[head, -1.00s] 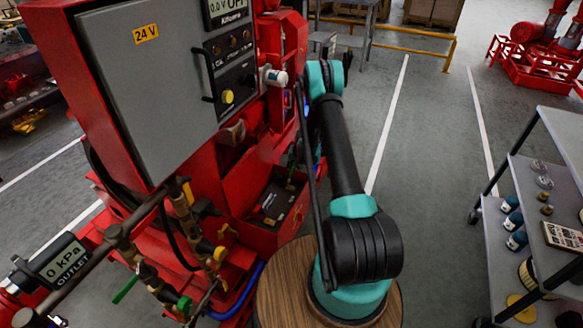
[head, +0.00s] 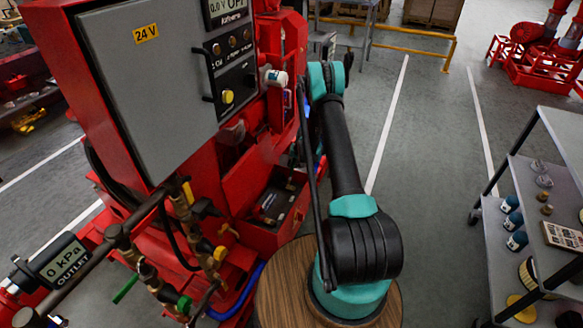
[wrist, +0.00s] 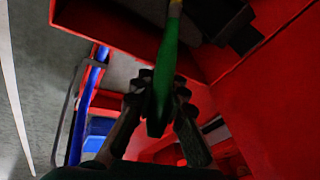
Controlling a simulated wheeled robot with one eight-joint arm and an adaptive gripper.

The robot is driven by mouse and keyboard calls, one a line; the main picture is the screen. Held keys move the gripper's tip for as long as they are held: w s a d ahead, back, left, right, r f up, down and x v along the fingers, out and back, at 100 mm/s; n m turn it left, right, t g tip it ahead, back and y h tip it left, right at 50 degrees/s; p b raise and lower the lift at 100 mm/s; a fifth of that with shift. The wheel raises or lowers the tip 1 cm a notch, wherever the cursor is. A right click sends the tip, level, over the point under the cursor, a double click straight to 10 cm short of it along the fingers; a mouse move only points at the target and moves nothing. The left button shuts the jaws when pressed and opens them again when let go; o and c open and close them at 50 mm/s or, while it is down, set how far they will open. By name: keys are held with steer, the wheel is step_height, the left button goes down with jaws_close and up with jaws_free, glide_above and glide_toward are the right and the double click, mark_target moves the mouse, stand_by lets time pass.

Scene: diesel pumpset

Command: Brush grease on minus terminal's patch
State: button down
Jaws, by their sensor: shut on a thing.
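In the wrist view my gripper (wrist: 163,100) is shut on a green-handled brush (wrist: 167,60). The brush points away from me toward the top edge, where a paler part begins; its bristles are out of view. In the head view a dark battery (head: 283,203) sits in an open red box (head: 262,240) at the foot of the red pumpset. The minus terminal and its patch are too small to tell apart. My gripper is not clear in the head view, where my arm and the pumpset crowd that spot.
A grey 24 V panel (head: 150,90) and red pumpset frame stand left of my arm. Brass valves and pipes (head: 190,215) are left of the box. A shelf cart (head: 540,200) stands at the right, with open floor between.

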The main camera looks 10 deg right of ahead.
steer(key=shift+w+d, duration=0.1)
steer(key=shift+r, duration=2.95)
steer(key=shift+r, duration=0.1)
step_height(320, 180, up, 3)
steer(key=shift+f, duration=0.1)
